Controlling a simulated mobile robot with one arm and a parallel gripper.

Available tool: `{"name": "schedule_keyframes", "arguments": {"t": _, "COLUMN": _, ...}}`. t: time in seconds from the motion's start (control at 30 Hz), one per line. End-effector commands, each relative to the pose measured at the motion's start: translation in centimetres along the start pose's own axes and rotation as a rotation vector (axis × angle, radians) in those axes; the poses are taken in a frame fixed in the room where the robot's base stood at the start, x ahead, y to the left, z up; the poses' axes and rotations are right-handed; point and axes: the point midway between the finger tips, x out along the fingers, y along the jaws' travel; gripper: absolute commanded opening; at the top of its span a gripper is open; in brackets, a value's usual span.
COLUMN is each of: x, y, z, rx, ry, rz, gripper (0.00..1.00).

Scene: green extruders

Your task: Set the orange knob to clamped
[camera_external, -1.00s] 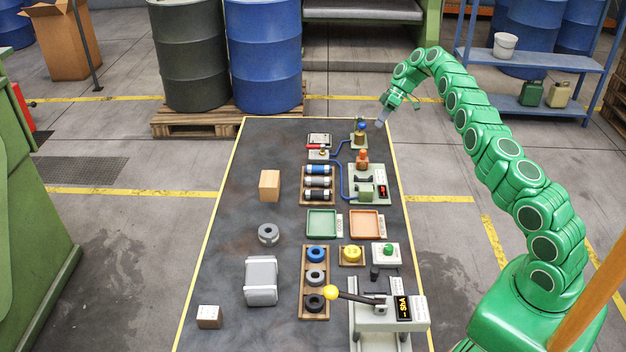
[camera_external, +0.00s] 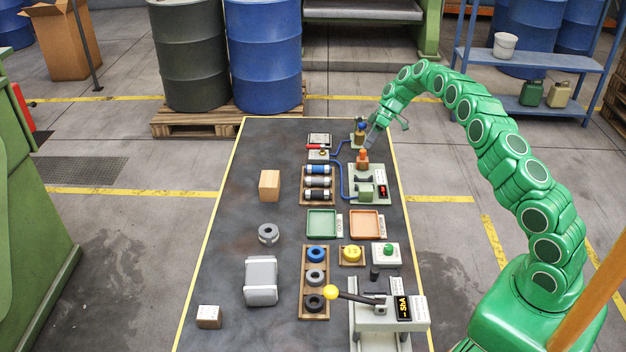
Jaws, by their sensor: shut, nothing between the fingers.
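The orange knob (camera_external: 362,157) stands upright on the grey-green fixture (camera_external: 381,172) at the right side of the dark mat. The fixture carries a small green block (camera_external: 366,191) and a dark display with red marks (camera_external: 382,191). Which setting the knob points to cannot be read.
A rack of cylinders (camera_external: 318,184) is to the left. Green (camera_external: 321,223) and orange (camera_external: 366,223) trays lie in front.

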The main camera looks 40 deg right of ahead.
Motion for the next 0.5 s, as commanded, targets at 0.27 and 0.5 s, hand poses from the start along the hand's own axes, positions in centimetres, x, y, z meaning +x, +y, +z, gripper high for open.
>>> {"name": "schedule_keyframes", "arguments": {"t": 0.27, "x": 0.56, "y": -0.87, "z": 0.06, "rx": 0.0, "ry": -0.001, "rz": 0.0, "gripper": 0.0}}
{"name": "schedule_keyframes", "arguments": {"t": 0.5, "x": 0.59, "y": -0.93, "z": 0.07, "rx": 0.0, "ry": -0.001, "rz": 0.0, "gripper": 0.0}}
